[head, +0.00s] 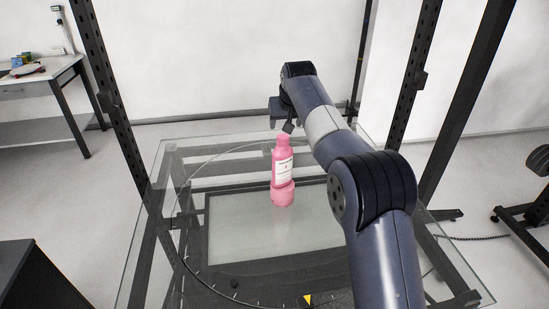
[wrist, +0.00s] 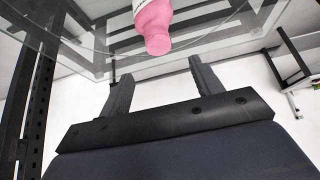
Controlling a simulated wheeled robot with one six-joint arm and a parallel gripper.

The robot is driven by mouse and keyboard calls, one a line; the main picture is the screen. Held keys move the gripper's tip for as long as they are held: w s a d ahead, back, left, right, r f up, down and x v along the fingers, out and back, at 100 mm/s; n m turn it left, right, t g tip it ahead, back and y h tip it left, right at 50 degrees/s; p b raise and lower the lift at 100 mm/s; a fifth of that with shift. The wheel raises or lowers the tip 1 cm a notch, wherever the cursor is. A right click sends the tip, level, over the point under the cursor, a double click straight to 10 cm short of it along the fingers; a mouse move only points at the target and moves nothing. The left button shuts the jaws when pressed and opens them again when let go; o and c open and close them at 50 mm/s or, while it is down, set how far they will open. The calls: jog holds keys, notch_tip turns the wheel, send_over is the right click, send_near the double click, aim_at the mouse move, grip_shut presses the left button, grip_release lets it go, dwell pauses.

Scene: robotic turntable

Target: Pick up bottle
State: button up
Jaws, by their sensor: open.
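The pink bottle (head: 283,170) has a white label and stands upright on the glass turntable top (head: 240,215) in the head view. The bottle lies beyond the fingertips, roughly in line with the gap. In the head view my gripper (head: 288,127) is just above and behind the bottle's cap, small and partly hidden by my arm.
Dark perforated posts (head: 104,80) rise at the left and right of the glass table. A yellow marker (head: 307,300) sits at the turntable's front. A side table (head: 40,85) with small items stands far left. The glass around the bottle is clear.

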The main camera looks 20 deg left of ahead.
aim_at(283, 137)
jog(key=p+x, duration=0.1)
jog(key=x, duration=0.3)
jog(key=shift+w+f, duration=0.1)
jog(key=shift+f, duration=0.1)
jog(key=shift+s+f+p+x, duration=0.15)
jog(key=shift+p+x, duration=0.45)
jog(key=shift+x, duration=0.8)
jog(key=shift+s+f+p+x, duration=0.15)
jog(key=shift+p+x, duration=0.45)
jog(key=shift+x, duration=0.8)
jog(key=shift+d, duration=0.1)
jog(key=shift+s, duration=0.1)
jog(key=shift+c, duration=0.2)
jog(key=shift+r, duration=0.1)
grip_shut()
